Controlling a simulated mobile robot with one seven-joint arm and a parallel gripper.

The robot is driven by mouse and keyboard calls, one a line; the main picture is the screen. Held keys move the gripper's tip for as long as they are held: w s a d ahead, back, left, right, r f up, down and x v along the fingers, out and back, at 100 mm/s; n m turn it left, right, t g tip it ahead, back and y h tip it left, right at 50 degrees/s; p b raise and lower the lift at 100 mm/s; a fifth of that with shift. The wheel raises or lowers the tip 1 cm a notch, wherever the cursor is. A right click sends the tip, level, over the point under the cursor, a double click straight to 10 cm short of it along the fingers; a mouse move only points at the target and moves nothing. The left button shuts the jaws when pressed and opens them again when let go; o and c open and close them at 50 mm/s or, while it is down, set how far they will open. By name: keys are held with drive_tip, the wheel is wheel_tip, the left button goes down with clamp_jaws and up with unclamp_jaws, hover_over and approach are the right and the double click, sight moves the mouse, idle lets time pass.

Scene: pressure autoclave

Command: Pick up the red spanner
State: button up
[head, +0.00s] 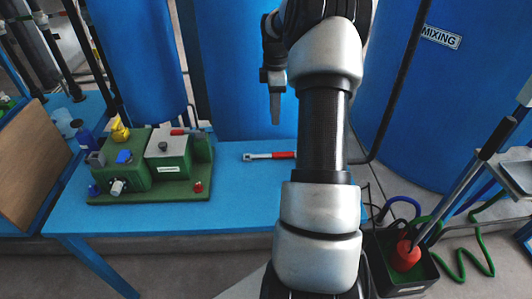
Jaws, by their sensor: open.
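The red spanner (270,156) lies flat on the blue table (245,193), with its silver head to the left. Its red handle runs right until my arm hides its end. My gripper (275,112) is above and behind the spanner, pointing down and apart from it. Only one finger shows clearly, the rest being hidden behind my wrist. It appears to hold nothing.
A green machine (172,193) with yellow, blue and red fittings stands on the table's left. Blue tanks (232,70) rise behind the table. A black crate (402,278) with a red object stands on the floor at right. The table's front middle is clear.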

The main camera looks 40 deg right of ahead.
sight(273, 154)
wheel_tip(273, 154, down, 17)
drive_tip(key=b, duration=0.4)
drive_tip(key=shift+a, duration=0.1)
drive_tip(key=shift+c, duration=0.2)
clamp_jaws()
